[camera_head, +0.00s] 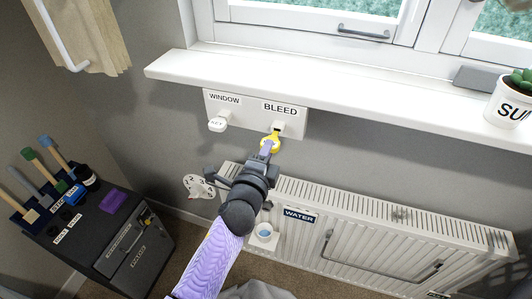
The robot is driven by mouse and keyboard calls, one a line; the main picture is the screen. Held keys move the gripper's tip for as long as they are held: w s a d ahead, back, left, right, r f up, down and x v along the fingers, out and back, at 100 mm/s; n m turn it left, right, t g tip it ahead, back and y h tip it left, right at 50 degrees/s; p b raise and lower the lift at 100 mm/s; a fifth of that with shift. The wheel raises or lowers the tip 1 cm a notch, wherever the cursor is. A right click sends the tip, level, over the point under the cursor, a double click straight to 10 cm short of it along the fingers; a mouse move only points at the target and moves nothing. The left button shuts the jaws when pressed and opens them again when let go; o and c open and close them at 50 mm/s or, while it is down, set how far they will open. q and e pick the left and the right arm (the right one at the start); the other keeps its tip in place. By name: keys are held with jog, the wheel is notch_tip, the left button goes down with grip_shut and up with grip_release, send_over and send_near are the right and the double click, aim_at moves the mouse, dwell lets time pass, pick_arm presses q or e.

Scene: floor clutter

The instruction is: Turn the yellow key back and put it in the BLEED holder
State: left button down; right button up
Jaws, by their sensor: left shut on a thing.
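The yellow key (272,138) is at the BLEED holder (291,124) on the white wall plate under the sill. My left gripper (267,153) is shut on the key from below. The key's upper end meets or overlaps the holder's small peg; I cannot tell if it is seated. The WINDOW holder (218,122), to the left, bears a white tag with small lettering. My right gripper is not in view.
The white sill (310,88) juts out above the holders, with a potted plant (507,107) at its right. Below is a white radiator (380,228) with a WATER label and a front rail. A dark cabinet (100,240) with tools stands at lower left.

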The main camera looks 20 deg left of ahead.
pick_arm(q)
jog(key=shift+w+b, duration=0.4)
jog(key=shift+w, duration=0.75)
jog(key=c, duration=0.5)
grip_release()
jog(key=shift+c, duration=0.2)
jog(key=s+p, duration=0.1)
jog(key=s, duration=0.8)
jog(key=shift+s, duration=0.4)
jog(key=shift+a, duration=0.1)
